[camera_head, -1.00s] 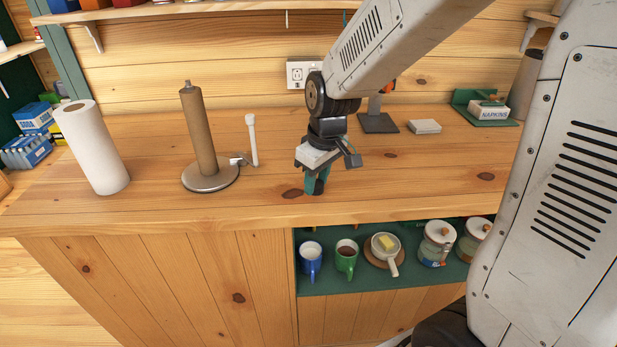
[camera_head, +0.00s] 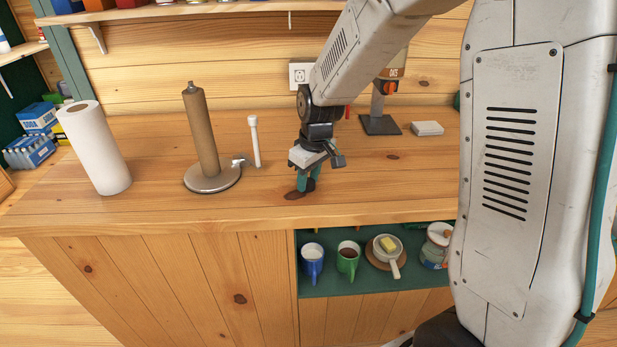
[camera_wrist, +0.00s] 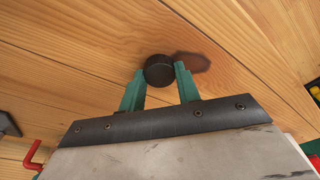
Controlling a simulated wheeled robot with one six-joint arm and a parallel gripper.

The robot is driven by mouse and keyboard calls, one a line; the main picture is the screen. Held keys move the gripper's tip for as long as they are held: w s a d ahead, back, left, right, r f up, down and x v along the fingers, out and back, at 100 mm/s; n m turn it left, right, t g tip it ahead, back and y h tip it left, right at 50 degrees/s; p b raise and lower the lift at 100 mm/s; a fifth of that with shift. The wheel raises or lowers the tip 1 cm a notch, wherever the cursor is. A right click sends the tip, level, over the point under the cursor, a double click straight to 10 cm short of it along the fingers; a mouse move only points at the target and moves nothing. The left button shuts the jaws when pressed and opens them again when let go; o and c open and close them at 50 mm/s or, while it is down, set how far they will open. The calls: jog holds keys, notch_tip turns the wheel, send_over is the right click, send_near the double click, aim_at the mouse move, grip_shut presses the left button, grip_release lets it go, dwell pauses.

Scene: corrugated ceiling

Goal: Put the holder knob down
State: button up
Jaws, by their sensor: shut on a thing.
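My gripper (camera_head: 304,185) points down over the front part of the wooden counter (camera_head: 400,165), to the right of the paper towel holder. In the wrist view my gripper (camera_wrist: 161,82) is shut on the holder knob (camera_wrist: 159,70), a dark round piece between the teal fingertips. The knob is close to the wood beside a dark wood knot; I cannot tell whether it touches. In the head view the knob is mostly hidden by the fingers. The holder (camera_head: 212,179) stands upright with a brown cardboard tube (camera_head: 201,132) on it.
A white paper roll (camera_head: 95,150) stands at the left. A thin white rod (camera_head: 255,142) rises beside the holder. A dark stand (camera_head: 379,122) and a pale block (camera_head: 427,128) lie behind my gripper. Mugs, including a blue one (camera_head: 312,262), sit on the shelf below the front edge.

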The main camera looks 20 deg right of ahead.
aim_at(313, 185)
jog(key=o, duration=0.9)
jog(key=shift+f, duration=0.15)
jog(key=shift+o, duration=0.2)
notch_tip(313, 185, up, 11)
jog(key=s, duration=0.1)
jog(key=s+d+r+m, duration=0.1)
jog(key=s+r+m, duration=0.1)
jog(key=s, duration=1.2)
jog(key=s+d+r+m, duration=0.2)
jog(key=s+r+m, duration=0.1)
jog(key=s, duration=1.2)
jog(key=shift+r+h, duration=0.25)
jog(key=shift+h, duration=0.15)
